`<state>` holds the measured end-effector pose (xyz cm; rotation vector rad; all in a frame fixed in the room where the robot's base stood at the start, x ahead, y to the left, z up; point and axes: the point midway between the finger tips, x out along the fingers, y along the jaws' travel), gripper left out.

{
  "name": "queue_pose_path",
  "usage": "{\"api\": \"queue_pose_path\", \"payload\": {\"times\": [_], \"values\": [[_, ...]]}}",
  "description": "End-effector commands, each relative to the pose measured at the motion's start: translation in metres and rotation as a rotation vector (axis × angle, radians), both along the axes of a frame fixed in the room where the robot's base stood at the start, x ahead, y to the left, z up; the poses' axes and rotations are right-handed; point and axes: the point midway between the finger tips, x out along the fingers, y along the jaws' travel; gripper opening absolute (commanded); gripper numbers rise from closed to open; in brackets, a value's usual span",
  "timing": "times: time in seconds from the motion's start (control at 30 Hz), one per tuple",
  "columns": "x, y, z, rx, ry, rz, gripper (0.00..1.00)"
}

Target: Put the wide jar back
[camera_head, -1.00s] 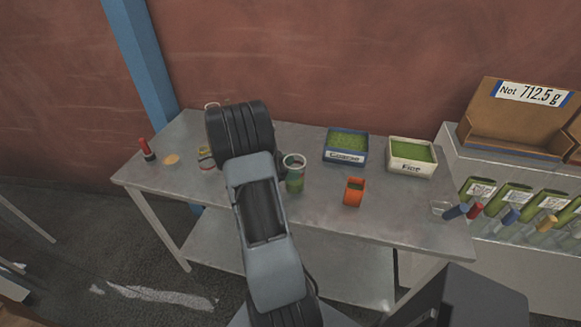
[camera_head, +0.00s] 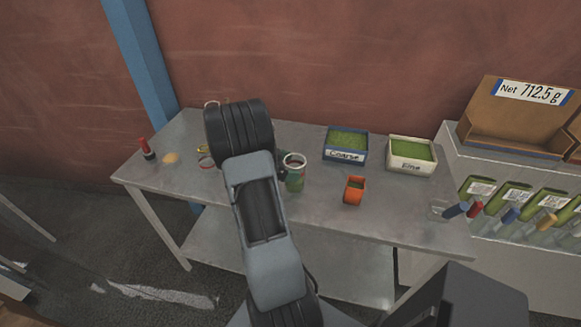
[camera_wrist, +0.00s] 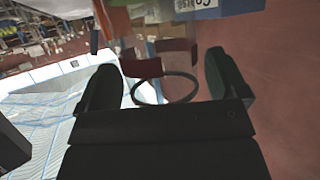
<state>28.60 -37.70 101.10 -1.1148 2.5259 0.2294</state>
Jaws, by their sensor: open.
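The wide jar (camera_head: 294,176), clear with green powder inside and a pale rim, stands upright on the metal table (camera_head: 310,222), just right of my arm. In the wrist view, my gripper (camera_wrist: 162,76) is open, with one dark finger on each side. A dark ring (camera_wrist: 165,89), seemingly a jar's rim, shows between the fingers with a gap on both sides. A dark red piece (camera_wrist: 141,67) lies just behind the ring. In the head view my arm hides most of the gripper, so I cannot tell whether it touches the jar.
A Coarse tray (camera_head: 345,158) and a Fine tray (camera_head: 411,167) stand at the back. A small banded jar (camera_head: 205,157), a powder heap (camera_head: 170,158) and a red-and-black item (camera_head: 147,148) are at the left. A glass (camera_head: 440,208) stands right.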

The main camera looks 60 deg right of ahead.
Motion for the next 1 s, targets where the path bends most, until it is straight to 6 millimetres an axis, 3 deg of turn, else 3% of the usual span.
{"api": "queue_pose_path", "payload": {"times": [0.53, 0.87, 1.0], "values": [[0.061, 0.066, 0.037, 0.0, -0.002, 0.004, 0.91], [0.072, 0.079, 0.046, -0.001, -0.004, 0.005, 0.91], [0.089, 0.074, 0.057, -0.046, -0.08, 0.123, 0.91]]}}
